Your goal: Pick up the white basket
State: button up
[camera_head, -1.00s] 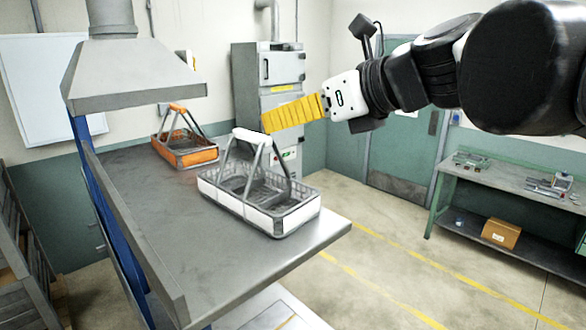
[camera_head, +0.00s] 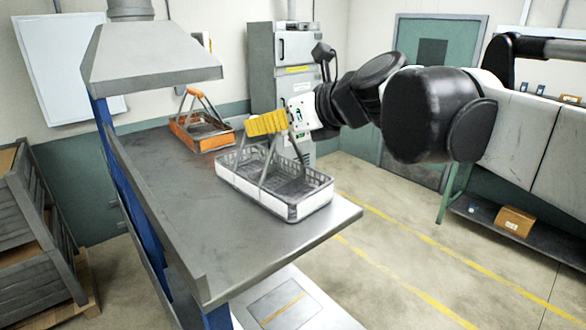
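The white basket (camera_head: 252,193) sits upright on the near part of the grey metal table (camera_head: 235,245). It has white lower walls, grey mesh upper walls and a raised handle on grey side bars. My gripper (camera_head: 266,123), with yellow fingers, comes in from the right at the height of the handle's top. The fingers cover the white grip of the handle. I cannot tell whether they are closed around it or only in front of it. The basket's bottom appears to rest on the table.
An orange basket (camera_head: 196,139) stands farther back on the table. A grey hood (camera_head: 150,55) hangs above the table's far left part. A grey cabinet (camera_head: 262,75) stands behind. Open floor lies right of the table, and a cardboard box (camera_head: 515,221) sits on a low shelf.

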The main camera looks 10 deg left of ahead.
grip_shut()
jog(key=shift+r, duration=0.1)
